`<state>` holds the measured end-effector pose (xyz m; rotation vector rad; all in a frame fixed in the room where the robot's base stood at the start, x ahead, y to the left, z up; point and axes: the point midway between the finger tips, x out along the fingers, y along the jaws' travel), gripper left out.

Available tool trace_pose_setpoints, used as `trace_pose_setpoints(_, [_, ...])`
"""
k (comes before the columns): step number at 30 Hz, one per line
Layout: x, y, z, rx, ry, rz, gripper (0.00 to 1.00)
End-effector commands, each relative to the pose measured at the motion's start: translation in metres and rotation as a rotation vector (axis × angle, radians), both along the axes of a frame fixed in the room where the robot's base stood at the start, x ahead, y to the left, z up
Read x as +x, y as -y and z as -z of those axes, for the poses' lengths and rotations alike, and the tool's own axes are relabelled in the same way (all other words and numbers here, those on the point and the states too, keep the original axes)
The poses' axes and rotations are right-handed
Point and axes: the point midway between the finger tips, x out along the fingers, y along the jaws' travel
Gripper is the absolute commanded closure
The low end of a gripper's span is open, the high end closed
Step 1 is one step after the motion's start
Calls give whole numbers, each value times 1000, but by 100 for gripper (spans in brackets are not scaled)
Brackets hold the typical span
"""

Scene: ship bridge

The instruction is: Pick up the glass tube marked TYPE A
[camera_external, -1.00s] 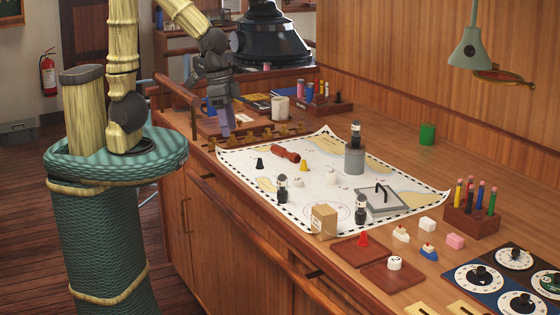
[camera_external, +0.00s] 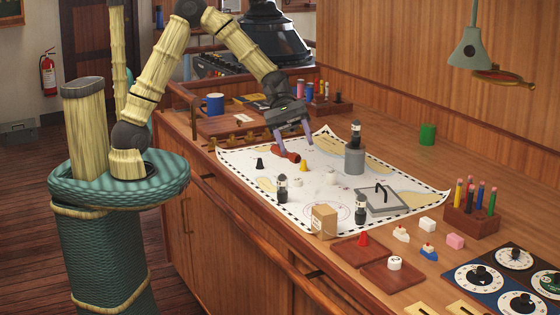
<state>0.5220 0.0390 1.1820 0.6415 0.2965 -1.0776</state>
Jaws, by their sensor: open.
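Three small dark tubes with pale label bands stand around the chart. One tube (camera_external: 282,188) stands at the chart's left front, one (camera_external: 361,209) beside the grey flat block with a handle, and one (camera_external: 356,132) on top of a grey cylinder (camera_external: 354,160). Their lettering is too small to read, so I cannot tell which is marked TYPE A. My gripper (camera_external: 294,148) is open and empty, pointing down over the back of the chart, above and close to a red-brown cylinder (camera_external: 288,154). It is apart from all three tubes.
The chart (camera_external: 235,163) also carries a black pawn (camera_external: 260,163), a yellow pawn (camera_external: 304,165), white pieces, a cardboard box (camera_external: 324,221) and the grey handled block (camera_external: 385,202). A pencil holder (camera_external: 472,219) stands right. A lamp (camera_external: 468,48) hangs above the right side.

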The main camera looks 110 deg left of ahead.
Motion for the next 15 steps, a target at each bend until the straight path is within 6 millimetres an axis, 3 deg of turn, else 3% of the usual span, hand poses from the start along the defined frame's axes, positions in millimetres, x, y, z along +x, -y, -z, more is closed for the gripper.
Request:
trace_pose_setpoints(1, [10, -17, 0, -86, 1, -73, 45])
trace_pose_setpoints(6, [33, -57, -20, -315, 15, -241, 45])
trace_pose_setpoints(15, [48, -121, -49, -595, 60, -420, 45])
